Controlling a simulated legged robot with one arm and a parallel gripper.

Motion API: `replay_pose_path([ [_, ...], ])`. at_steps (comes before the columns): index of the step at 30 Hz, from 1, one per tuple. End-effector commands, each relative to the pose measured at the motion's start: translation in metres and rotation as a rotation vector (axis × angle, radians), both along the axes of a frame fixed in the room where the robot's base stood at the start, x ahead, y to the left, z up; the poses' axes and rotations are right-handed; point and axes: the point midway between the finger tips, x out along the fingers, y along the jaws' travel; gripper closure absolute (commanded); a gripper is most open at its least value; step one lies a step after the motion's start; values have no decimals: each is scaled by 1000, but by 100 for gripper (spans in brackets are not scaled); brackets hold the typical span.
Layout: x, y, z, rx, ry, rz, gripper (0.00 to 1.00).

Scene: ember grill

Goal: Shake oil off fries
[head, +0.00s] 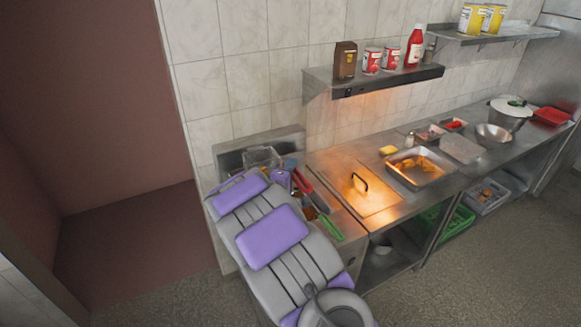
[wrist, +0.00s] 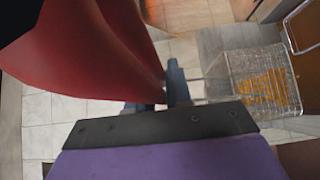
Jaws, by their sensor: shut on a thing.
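My gripper (wrist: 166,103), with a red jaw and a black-edged purple jaw, is shut on the dark handle (wrist: 178,85) of the fry basket. The clear wire basket (wrist: 232,62) extends to the right of the jaws in the wrist view, with golden fries (wrist: 265,88) inside. In the head view the basket (head: 262,157) shows beyond my purple and grey arm, in front of the steel back panel. My arm hides much of the fryer area, so the basket's height above any oil cannot be told. Dripping oil cannot be made out.
To the right are a steel counter with a handled lid (head: 360,183) and a steel tray (head: 394,176) of fried food under a lit shelf (head: 395,82). Cans and bottles stand on the shelf. The tiled wall (head: 220,95) is close behind the basket.

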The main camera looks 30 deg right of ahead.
Motion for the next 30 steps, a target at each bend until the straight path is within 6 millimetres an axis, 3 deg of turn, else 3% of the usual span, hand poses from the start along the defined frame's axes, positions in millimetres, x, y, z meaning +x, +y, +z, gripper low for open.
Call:
replay_pose_path([
  [11, 0, 0, -35, -1, 0, 1, 100],
  [23, 0, 0, 3, -1, -4, 0, 100],
  [30, 0, 0, -13, 0, 1, 0, 100],
])
